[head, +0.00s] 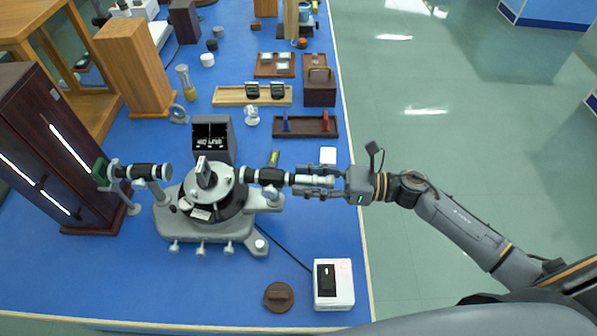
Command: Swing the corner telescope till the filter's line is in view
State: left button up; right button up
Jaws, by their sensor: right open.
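The spectrometer (202,232) stands on the blue bench with a small prism-like piece (205,173) upright on its round table. Its telescope (266,176), a black tube with a pale eyepiece end, points right. Its collimator (145,171) points left, with a green filter (101,172) at its outer end, facing a dark wooden lamp housing (100,200) with glowing slits. My right gripper (306,181) is open, its fingers on either side of the telescope's eyepiece end; I cannot tell whether they touch it. My left gripper is out of view. No line is visible to me from here.
A black display (210,131) with lit digits stands behind the spectrometer. A white box (345,285) with a cable and a brown disc (278,297) lie in front. Wooden trays (230,97) and blocks fill the back. The bench's right edge runs under my right arm.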

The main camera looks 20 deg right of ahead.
jog(key=shift+x, duration=0.9)
jog(key=shift+c, duration=0.2)
grip_shut()
jog(key=shift+s+a+f+t, duration=0.1)
jog(key=shift+s+a+t, duration=0.1)
jog(key=shift+s+t, duration=0.15)
jog(key=shift+s+m, duration=0.25)
jog(key=shift+m, duration=0.05)
